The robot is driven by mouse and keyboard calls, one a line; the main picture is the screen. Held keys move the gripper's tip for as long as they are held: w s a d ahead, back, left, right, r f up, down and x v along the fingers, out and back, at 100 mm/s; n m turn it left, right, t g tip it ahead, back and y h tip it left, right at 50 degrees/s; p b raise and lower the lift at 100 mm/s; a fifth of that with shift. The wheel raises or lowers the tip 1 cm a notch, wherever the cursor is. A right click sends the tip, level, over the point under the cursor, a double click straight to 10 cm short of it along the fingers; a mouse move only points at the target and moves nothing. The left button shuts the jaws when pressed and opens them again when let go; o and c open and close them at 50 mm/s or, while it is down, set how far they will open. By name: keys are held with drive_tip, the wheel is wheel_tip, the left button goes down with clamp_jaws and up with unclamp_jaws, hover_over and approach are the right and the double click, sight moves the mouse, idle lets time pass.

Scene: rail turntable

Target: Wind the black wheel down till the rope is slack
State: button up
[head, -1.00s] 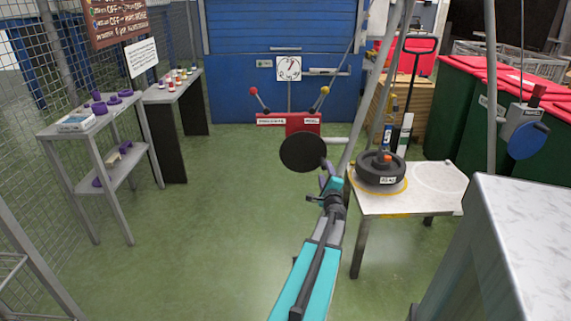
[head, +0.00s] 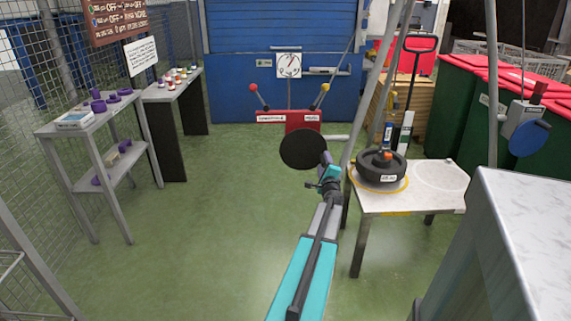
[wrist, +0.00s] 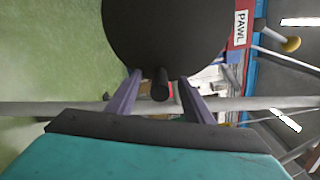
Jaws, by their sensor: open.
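The black wheel (head: 303,148) is a round disc on the front of a red winch box (head: 300,118). In the wrist view the wheel (wrist: 165,35) fills the top, with a short dark knob (wrist: 160,86) standing out at its lower edge. My gripper (head: 325,162) is at the wheel's lower right. In the wrist view the gripper's two purple-grey fingers (wrist: 160,79) are open, one on each side of the knob, with gaps showing. A black weight (head: 381,166) rests on a small table (head: 390,202). I cannot make out a rope at the weight.
A dial (head: 288,65) is behind. A blue wheel (head: 529,138) hangs at right. Grey tripod legs stand beside the table. A shelf (head: 95,128) is left; the floor between is clear.

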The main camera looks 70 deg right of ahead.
clamp_jaws()
drive_tip(key=shift+s+d+r+n+b, duration=0.1)
drive_tip(key=shift+s+r+n+b, duration=0.1)
drive_tip(key=shift+r+n+b, duration=1.1)
idle(0.4)
drive_tip(key=shift+r+n+b, duration=0.45)
drive_tip(key=shift+n+b, duration=0.35)
drive_tip(key=shift+b, duration=0.35)
drive_tip(key=shift+r+n, duration=0.2)
drive_tip(key=shift+n, duration=0.1)
drive_tip(key=shift+w+r+n+b, duration=0.15)
drive_tip(key=shift+r+n+b, duration=0.45)
drive_tip(key=shift+n+b, duration=0.35)
drive_tip(key=shift+r+n, duration=0.25)
